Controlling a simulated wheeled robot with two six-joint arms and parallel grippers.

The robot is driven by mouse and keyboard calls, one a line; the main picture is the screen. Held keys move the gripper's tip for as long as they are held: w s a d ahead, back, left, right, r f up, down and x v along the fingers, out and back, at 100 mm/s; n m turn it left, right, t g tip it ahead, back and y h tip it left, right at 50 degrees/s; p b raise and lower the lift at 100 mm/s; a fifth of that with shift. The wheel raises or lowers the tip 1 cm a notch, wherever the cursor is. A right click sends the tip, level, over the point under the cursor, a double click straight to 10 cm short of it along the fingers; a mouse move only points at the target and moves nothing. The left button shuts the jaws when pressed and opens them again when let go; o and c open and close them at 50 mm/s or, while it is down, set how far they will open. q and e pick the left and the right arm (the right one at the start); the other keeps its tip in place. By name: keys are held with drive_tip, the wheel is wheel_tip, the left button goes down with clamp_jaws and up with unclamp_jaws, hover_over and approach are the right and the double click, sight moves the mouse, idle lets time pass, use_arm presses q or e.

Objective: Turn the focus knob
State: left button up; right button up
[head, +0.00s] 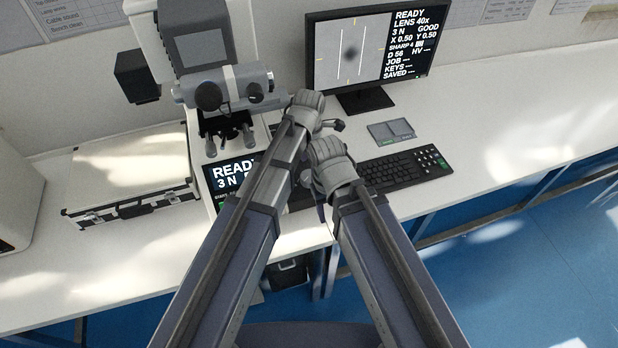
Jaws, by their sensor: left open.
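The hardness tester (205,50) stands at the upper left of the bench, with its eyepiece head (228,88) facing me. I cannot make out its focus knob; my arms cover the area by the tester's lower right side. My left gripper (306,108) is at that right side, just right of the eyepiece head, and is open. Its fingertips are mostly hidden. My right gripper (330,160) is close beside it, lower and to the right, over the keyboard's left end. Its jaws are hidden from view. The monitor (345,50) reads READY, GOOD and SHARP 4, with a dark blurred spot between white lines.
A keyboard (405,168) and a small grey pad (390,131) lie right of my grippers. The tester's lower screen (228,175) is partly behind my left arm. A silver case (130,170) lies at left. The bench (530,110) is clear on the far right.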

sight(309, 175)
use_arm(q)
wheel_tip(309, 175, down, 4)
drive_tip(key=b, duration=0.3)
drive_tip(key=shift+c, duration=0.3)
drive_tip(key=c, duration=1.3)
